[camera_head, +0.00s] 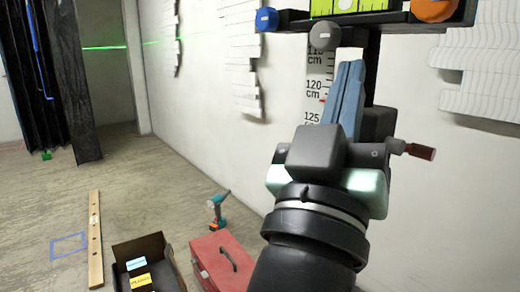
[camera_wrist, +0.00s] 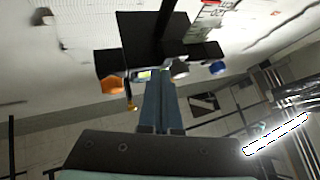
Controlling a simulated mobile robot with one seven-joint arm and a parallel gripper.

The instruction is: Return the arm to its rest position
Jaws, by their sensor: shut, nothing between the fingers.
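My gripper (camera_head: 349,68) is raised in front of the white wall, right of centre in the head view. Its two blue fingers point up and lie together, with nothing between them. In the wrist view the fingers (camera_wrist: 160,84) also lie together. They point toward a black bracket (camera_wrist: 155,55) with coloured round knobs. In the head view this bracket (camera_head: 400,27) is at the top edge, just above the fingertips. I cannot tell whether they touch it.
A height scale (camera_head: 314,88) is on the wall behind my gripper. White reliefs (camera_head: 240,60) line the wall. On the floor are a red toolbox (camera_head: 208,248), a drill (camera_head: 217,212), a black box (camera_head: 165,272) and a wooden strip (camera_head: 95,245). Black curtains (camera_head: 75,80) hang at left.

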